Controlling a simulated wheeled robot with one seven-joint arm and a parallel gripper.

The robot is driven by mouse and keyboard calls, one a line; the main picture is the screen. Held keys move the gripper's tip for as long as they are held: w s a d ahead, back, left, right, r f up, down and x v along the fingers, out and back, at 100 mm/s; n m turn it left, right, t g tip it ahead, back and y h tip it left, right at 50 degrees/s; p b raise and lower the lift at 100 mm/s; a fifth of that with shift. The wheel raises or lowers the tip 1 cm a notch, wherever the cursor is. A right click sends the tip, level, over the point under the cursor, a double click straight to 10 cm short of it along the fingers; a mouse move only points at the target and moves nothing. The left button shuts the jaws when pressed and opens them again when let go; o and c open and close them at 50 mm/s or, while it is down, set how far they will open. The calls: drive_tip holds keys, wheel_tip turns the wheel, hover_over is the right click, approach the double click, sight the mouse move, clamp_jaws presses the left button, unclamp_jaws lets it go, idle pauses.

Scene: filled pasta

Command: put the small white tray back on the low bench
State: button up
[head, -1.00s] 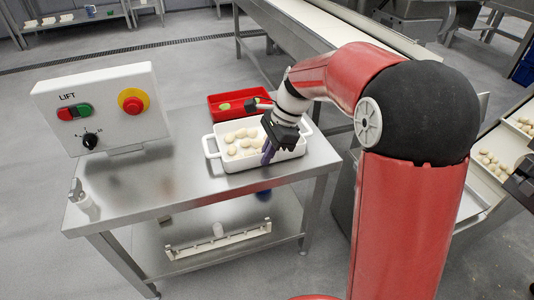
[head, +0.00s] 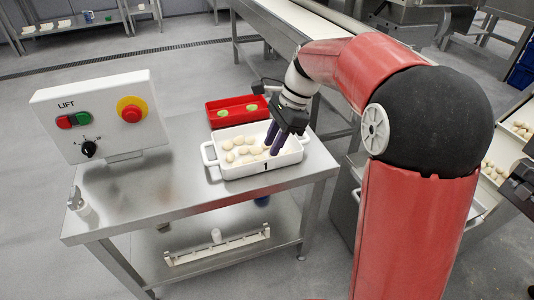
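A small white tray (head: 232,171) with two side handles and a dark mark on its front wall stands on the steel bench top. Several pale pasta pieces (head: 240,148) lie in it. My gripper (head: 271,147) is over the right part of the tray, with its two dark purple fingers pointing down and spread apart. No piece shows between the fingers. I cannot tell whether the fingertips touch the tray or its contents. The low steel bench (head: 150,193) bears the tray near its right end.
A red tray (head: 222,121) with green items sits just behind the white tray. The bench top's front middle is clear. A conveyor (head: 290,22) runs behind.

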drive_tip(key=s+v, duration=0.1)
drive_tip(key=v, duration=0.5)
drive_tip(key=s+d+r+n+t+h, duration=0.2)
drive_tip(key=s+d+n+t, duration=0.15)
drive_tip(key=s+n, duration=0.55)
drive_tip(key=s+d+f+n+t+h, duration=0.1)
drive_tip(key=s+d+f+n, duration=0.1)
drive_tip(key=s, duration=0.4)
drive_tip(key=s+d+f+n+t+h, duration=0.1)
drive_tip(key=s+d+f+n+t, duration=0.1)
drive_tip(key=s, duration=0.5)
drive_tip(key=shift+s+d+f+n, duration=0.15)
drive_tip(key=shift+d+f+n, duration=0.15)
drive_tip(key=shift+f+n, duration=0.5)
drive_tip(key=shift+r, duration=0.15)
